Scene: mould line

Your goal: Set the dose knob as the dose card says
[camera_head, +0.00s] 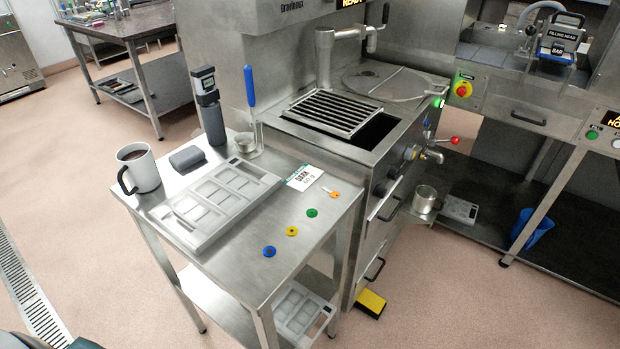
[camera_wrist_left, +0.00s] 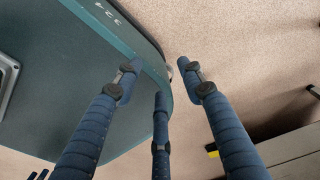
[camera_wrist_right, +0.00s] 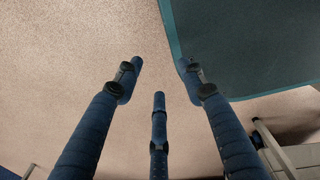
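The dose card (camera_head: 305,177) is a small white card with a green edge on the right side of the steel table. Its large word looks like "DARK"; the smaller line under it is too small to read. A round knob (camera_head: 411,152) with a bluish face sits on the front of the steel machine, left of the tap; I cannot read its setting or be sure it is the dose knob. My right gripper (camera_wrist_right: 160,75) is also open and empty. Neither shows in the head view.
The steel table (camera_head: 240,275) holds a grey mould tray (camera_head: 215,238), a coffee mug (camera_head: 143,172) and several coloured discs. A tap with a red-ended lever (camera_head: 455,140) sticks out over a metal cup (camera_head: 425,199). A yellow pedal (camera_head: 371,302) lies on the floor. The foreground floor is clear.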

